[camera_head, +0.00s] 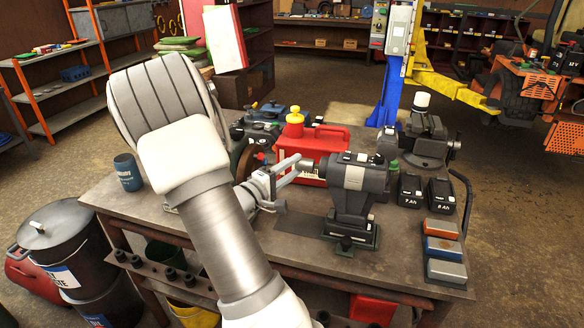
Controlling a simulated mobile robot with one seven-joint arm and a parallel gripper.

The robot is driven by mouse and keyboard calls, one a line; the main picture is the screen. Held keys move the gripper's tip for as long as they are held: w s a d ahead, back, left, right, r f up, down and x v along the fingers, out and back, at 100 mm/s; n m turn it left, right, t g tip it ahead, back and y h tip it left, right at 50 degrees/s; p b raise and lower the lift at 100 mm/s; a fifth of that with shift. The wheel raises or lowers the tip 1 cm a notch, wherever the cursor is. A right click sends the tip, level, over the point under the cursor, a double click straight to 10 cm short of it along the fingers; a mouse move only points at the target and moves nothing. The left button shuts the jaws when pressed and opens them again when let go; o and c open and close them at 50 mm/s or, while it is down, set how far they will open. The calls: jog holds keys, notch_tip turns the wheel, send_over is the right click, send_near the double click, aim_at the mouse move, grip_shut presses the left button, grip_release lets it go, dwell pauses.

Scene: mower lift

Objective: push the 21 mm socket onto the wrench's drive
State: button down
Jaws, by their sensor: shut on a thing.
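The wrench (358,178) is a dark grey and black power tool standing upright on the workbench, its nose pointing left. My gripper (296,168) comes in from the left and is shut on the socket (308,165), a small dark grey cylinder in front of the nose. The socket is in line with the nose or nearly so. The drive itself is hidden from this view. I cannot tell whether the socket touches it, is partly on it or is fully on it. The size mark on the socket is not readable.
A red toolbox (330,138) with a yellow-capped can stands just behind my gripper. A bench vise (425,140), two batteries (411,190) and several coloured boxes (444,248) are to the right. More sockets sit on a rail (150,268) along the bench's front. A blue mug (128,173) stands at left.

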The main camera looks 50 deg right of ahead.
jog(key=shift+s+d+p, duration=0.35)
jog(key=shift+s, duration=0.25)
dwell(1.0)
jog(key=shift+c, duration=1.8)
grip_release()
